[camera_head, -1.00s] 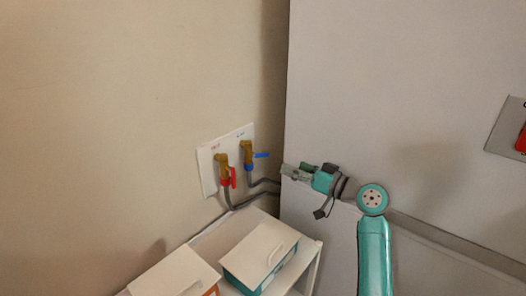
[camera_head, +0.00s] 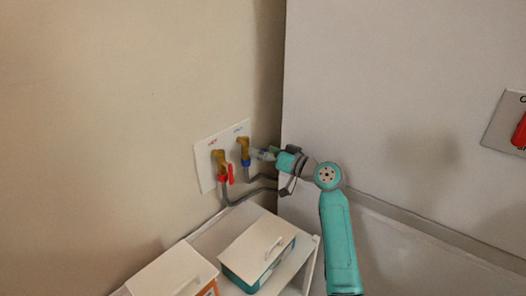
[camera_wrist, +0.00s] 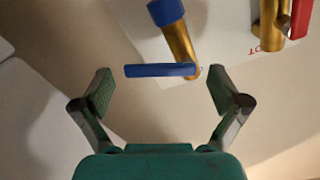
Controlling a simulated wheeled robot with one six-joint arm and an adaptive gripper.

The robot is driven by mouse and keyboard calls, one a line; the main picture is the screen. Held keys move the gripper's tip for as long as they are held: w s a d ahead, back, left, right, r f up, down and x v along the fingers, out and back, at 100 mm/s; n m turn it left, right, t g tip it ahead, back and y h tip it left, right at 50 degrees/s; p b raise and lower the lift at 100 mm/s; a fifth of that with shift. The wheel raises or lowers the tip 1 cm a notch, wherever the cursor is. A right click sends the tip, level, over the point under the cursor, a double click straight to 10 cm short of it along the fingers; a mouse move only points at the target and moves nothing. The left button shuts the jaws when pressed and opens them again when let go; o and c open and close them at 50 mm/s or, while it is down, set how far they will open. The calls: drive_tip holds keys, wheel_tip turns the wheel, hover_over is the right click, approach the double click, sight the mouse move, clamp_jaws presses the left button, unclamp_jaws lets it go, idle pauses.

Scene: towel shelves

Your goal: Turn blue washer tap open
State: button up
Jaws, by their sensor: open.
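The blue tap (camera_head: 244,150) is a brass valve with a blue collar on a white wall plate (camera_head: 206,178). In the wrist view its blue lever handle (camera_wrist: 160,70) lies crosswise, beyond and between the fingertips of my gripper (camera_wrist: 160,92). My gripper is open, with one finger on each side of the lever and a gap at both ends. In the head view my gripper (camera_head: 262,153) is right beside the blue tap and hides most of its lever.
The red tap (camera_head: 221,165) sits left of the blue one on the same plate; its red handle also shows in the wrist view (camera_wrist: 301,18). Grey hoses (camera_head: 240,197) hang below. A shelf (camera_head: 208,243) with lidded boxes (camera_head: 258,250) stands underneath. A grey panel (camera_head: 400,90) is at right.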

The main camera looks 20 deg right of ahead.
drive_tip(key=c, duration=1.1)
drive_tip(key=shift+c, duration=0.2)
drive_tip(key=shift+f+m, duration=0.1)
drive_tip(key=shift+m, duration=0.2)
drive_tip(key=m, duration=0.4)
drive_tip(key=s+a+f+m, duration=0.1)
drive_tip(key=m, duration=0.3)
drive_tip(key=f+m, duration=0.1)
drive_tip(key=m, duration=0.3)
drive_tip(key=shift+s+a+f+m, duration=0.1)
drive_tip(key=shift+s+a+m, duration=0.05)
drive_tip(key=shift+a+m, duration=0.2)
